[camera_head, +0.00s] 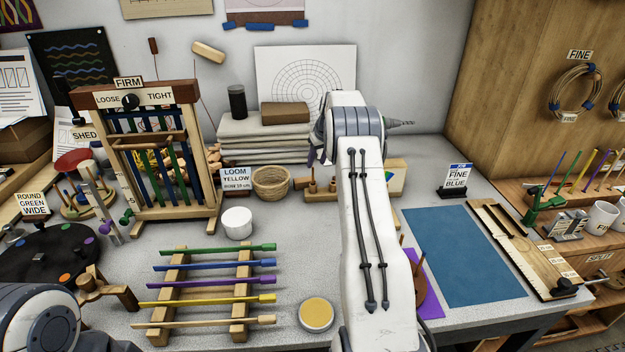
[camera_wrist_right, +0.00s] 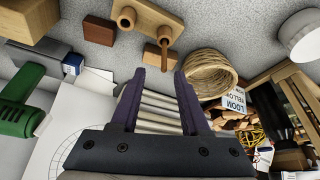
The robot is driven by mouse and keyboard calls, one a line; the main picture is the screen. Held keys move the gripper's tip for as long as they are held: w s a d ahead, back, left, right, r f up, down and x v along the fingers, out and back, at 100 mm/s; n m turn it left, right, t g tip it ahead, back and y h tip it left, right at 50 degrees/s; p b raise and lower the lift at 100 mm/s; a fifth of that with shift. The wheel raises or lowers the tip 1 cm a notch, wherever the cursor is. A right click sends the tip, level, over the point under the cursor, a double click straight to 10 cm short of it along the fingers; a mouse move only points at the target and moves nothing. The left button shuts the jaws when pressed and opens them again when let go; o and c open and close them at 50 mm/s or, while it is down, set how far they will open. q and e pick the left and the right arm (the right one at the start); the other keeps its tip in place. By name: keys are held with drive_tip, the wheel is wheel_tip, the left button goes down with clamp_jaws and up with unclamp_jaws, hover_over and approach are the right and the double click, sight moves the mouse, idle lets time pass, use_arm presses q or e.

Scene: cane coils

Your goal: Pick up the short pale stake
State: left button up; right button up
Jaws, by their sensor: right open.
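A small wooden block (camera_head: 318,196) stands on the bench behind my right arm, with short pale pegs (camera_head: 312,184) upright in it. I cannot tell for sure which is the short pale stake. My right gripper (camera_wrist_right: 163,72) is open and empty, its purple fingertips apart below the thin stake in that view. In the head view the right gripper (camera_head: 313,154) is mostly hidden by its arm. My left gripper is out of view.
A woven basket (camera_head: 272,182) and a white cup (camera_head: 237,222) stand left of the block. A rack of coloured stakes (camera_head: 180,285) lies in front, a wooden loom (camera_head: 152,160) at left. A blue mat (camera_head: 463,256) lies at right. Stacked cloths (camera_head: 265,135) stand behind.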

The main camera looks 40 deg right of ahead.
sight(313, 168)
drive_tip(key=x, duration=0.2)
drive_tip(key=p+x, duration=0.1)
drive_tip(key=x, duration=0.1)
drive_tip(key=p+x, duration=0.1)
drive_tip(key=x, duration=0.2)
drive_tip(key=shift+a+f, duration=0.1)
drive_tip(key=shift+a, duration=0.2)
drive_tip(key=shift+w+f, duration=0.25)
drive_tip(key=shift+f, duration=0.3)
clamp_jaws()
